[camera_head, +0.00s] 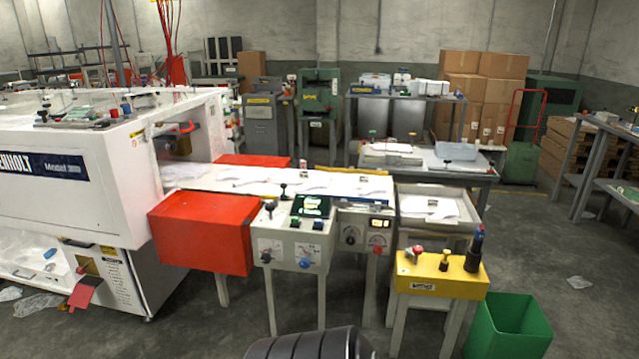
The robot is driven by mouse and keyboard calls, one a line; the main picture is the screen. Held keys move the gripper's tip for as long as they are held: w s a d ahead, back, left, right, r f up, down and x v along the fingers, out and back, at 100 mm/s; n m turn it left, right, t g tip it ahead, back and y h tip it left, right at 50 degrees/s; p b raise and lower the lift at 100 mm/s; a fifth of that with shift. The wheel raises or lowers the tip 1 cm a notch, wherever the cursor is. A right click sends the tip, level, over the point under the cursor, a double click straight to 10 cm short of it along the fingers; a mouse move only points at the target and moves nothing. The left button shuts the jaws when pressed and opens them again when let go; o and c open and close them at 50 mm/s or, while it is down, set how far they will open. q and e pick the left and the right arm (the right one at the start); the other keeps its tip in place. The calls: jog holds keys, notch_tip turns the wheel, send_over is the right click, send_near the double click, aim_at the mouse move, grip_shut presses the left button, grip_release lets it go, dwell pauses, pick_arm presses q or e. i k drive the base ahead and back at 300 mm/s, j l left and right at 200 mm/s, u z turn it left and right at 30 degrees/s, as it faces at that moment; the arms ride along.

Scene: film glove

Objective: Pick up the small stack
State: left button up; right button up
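A small stack of thin white sheets or gloves (430,208) lies in the grey metal tray (453,229) at the right end of the conveyor. Several flat white pieces (310,184) lie along the white conveyor (225,179) that comes out of the large white machine (115,190). They are too small to tell apart well. Neither of my grippers shows in the head view. A dark ribbed rounded part shows at the bottom edge, and I cannot tell which part of me it is.
A yellow control box (440,275) on legs stands in front of the tray. A grey control panel (297,240) and a red cover (203,230) stand left of it. A green bin (510,328) is on the floor at right. The floor further right is mostly clear.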

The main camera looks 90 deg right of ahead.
aim_at(365, 186)
jog(key=z, duration=3.1)
jog(key=i+l+z, duration=0.6)
jog(key=l+z, duration=0.2)
jog(key=i+l+z, duration=0.2)
jog(key=i+z, duration=0.2)
jog(key=i+l+z, duration=0.1)
jog(key=i+z, duration=0.3)
jog(key=i+l+z, duration=0.2)
jog(key=i+z, duration=0.5)
jog(key=i, duration=0.2)
jog(key=i+z, duration=0.35)
jog(key=i, duration=0.15)
jog(key=i+u, duration=0.3)
jog(key=i, duration=0.15)
jog(key=i+l+u, duration=0.1)
jog(key=i+u, duration=0.15)
jog(key=i, duration=0.15)
jog(key=i+j+u, duration=0.15)
jog(key=u, duration=0.25)
jog(key=i+u, duration=0.95)
jog(key=u, duration=0.25)
jog(key=i+j+u, duration=0.1)
jog(key=i+u, duration=0.25)
jog(key=i, duration=0.7)
jog(key=i+l+u, duration=0.2)
jog(key=i+u, duration=0.15)
jog(key=i, duration=0.65)
jog(key=i+j+z, duration=0.2)
jog(key=i, duration=2.05)
